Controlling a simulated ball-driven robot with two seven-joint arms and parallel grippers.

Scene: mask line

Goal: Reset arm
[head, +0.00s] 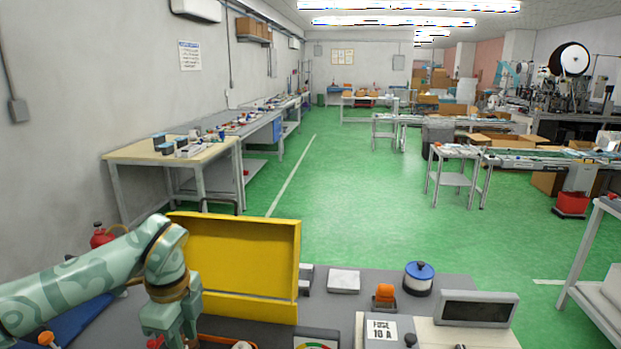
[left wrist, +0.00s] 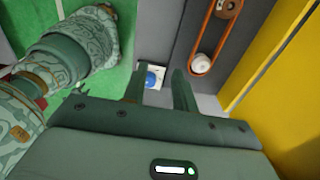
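My left arm (head: 80,285) is patterned green and comes in from the left in the head view, bent down at the wrist. Its gripper (left wrist: 158,76) points down beside the yellow case (head: 238,265), over the near left of the grey workbench. In the left wrist view its two fingers are apart with nothing held between them. A blue round knob on a white plate (left wrist: 153,77) shows between the fingers, on the surface beyond. My right gripper is in neither view.
The workbench (head: 335,300) holds a blue-lidded pot (head: 419,277), an orange button (head: 385,294), a display box (head: 478,309) and a white block (head: 344,281). An orange loop (left wrist: 212,40) lies near the yellow case. Green floor (head: 340,220) is open beyond the bench.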

